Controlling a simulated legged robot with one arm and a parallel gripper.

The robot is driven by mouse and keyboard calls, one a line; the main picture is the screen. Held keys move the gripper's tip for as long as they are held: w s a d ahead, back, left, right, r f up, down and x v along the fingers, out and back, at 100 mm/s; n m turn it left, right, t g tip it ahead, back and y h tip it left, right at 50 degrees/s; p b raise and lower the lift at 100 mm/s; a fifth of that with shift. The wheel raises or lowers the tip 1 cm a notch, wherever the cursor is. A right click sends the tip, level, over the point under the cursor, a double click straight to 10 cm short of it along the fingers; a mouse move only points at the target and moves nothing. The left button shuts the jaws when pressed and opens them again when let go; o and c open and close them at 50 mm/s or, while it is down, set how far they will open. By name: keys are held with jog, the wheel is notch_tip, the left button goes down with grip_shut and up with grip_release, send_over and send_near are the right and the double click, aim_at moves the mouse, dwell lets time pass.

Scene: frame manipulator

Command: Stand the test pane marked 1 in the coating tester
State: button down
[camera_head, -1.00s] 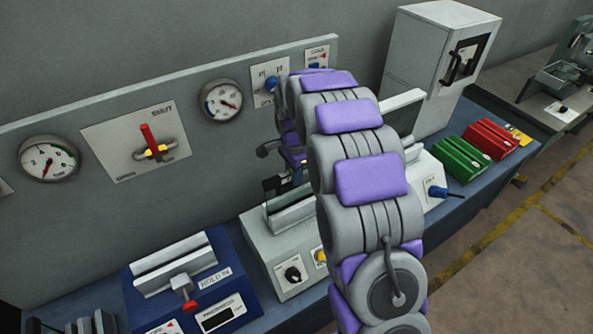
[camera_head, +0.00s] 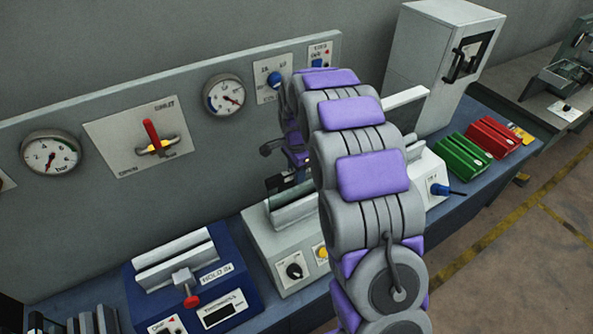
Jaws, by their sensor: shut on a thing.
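My gripper (camera_head: 292,166) is partly hidden behind my own arm, at the middle of the view. It is shut on a thin glass-like pane (camera_head: 279,189) with a dark upper edge. The pane is upright, over or in the slot of a pale grey device (camera_head: 262,247) with a black knob and a yellow button. I cannot tell whether its lower edge touches the slot. No number on the pane can be read. My arm covers the right part of this device.
A blue device (camera_head: 185,268) with a clamp and red knob stands at left. Dark upright plates (camera_head: 95,322) are at the lower left. Green (camera_head: 459,158) and red (camera_head: 493,138) racks and a grey cabinet (camera_head: 428,72) are at right. A gauge panel (camera_head: 80,100) stands behind.

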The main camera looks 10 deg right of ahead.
jog(key=shift+d, duration=0.4)
jog(key=c, duration=0.8)
grip_release()
jog(key=shift+f, duration=0.1)
jog(key=shift+a, duration=0.15)
jog(key=shift+w+r, duration=0.1)
jog(key=shift+r, duration=0.15)
notch_tip(320, 180, up, 17)
jog(key=s+f+n+b, duration=0.4)
jog(key=s+f, duration=0.1)
jog(key=s, duration=0.9)
jog(key=s+f+n+g+b, duration=0.1)
jog(key=s+f+n+b, duration=0.2)
jog(key=s, duration=1.1)
jog(key=s+f+n+b, duration=0.4)
jog(key=s+f+n, duration=0.3)
jog(key=s, duration=0.7)
jog(key=shift+s+f+g+b, duration=0.15)
jog(key=shift+f+g+b, duration=0.2)
jog(key=shift+f, duration=0.3)
